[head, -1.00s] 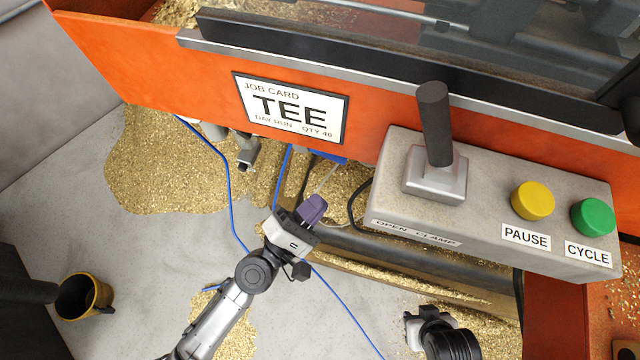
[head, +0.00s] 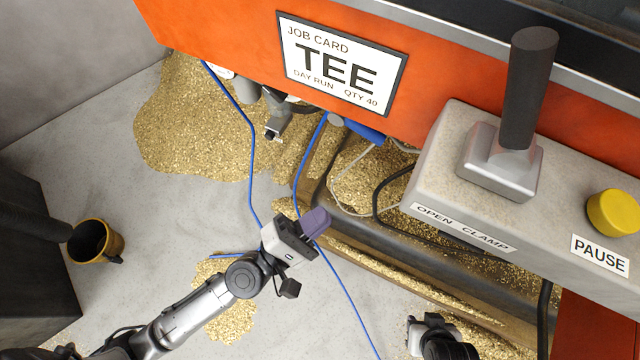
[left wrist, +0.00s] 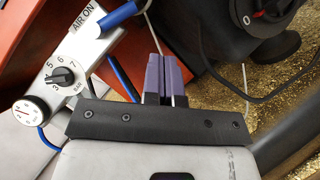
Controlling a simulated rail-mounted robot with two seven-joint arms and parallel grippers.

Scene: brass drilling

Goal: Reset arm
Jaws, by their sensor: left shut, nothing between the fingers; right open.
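My left gripper (head: 322,216) has purple fingers and a pale grey palm. It is in the middle of the head view, in front of the orange machine and left of the grey control box (head: 440,150). In the left wrist view its purple fingers (left wrist: 164,62) lie side by side, shut and empty. My right gripper (head: 414,336) is at the bottom of the head view, below the control box. Its pale body shows beside its dark wrist, but its fingers cannot be made out.
The control box carries a black lever (head: 528,90) and a yellow button (head: 614,212). A job card (head: 340,65) reads TEE. Blue hoses (head: 251,165) run near my left arm. Chips (head: 195,125) cover part of the floor. A yellow-black cup (head: 97,241) stands left.

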